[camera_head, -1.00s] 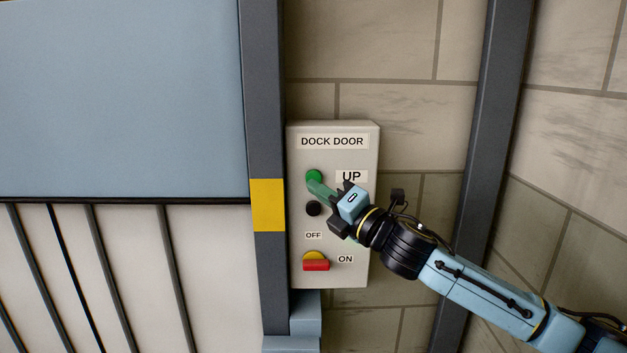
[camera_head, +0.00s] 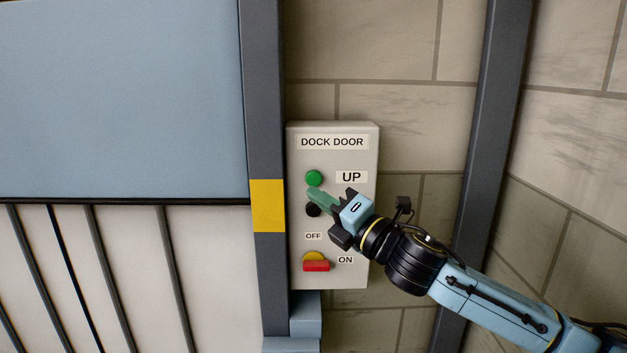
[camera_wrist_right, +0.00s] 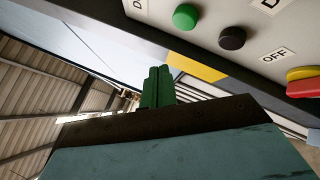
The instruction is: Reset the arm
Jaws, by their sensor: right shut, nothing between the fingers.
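My right gripper (camera_head: 316,194) is shut and empty, its green fingers together in front of the dock door control box (camera_head: 362,215). In the right wrist view the closed fingers (camera_wrist_right: 158,86) stand apart from the box, with the green button (camera_wrist_right: 185,16) and black button (camera_wrist_right: 232,38) uncovered. My left gripper is not in view.
A red and yellow switch (camera_head: 316,262) sits low on the box by the OFF and ON labels. A dark post with a yellow band (camera_head: 267,205) stands left of the box, beside the door (camera_head: 120,100). Another dark post (camera_head: 495,120) stands to the right.

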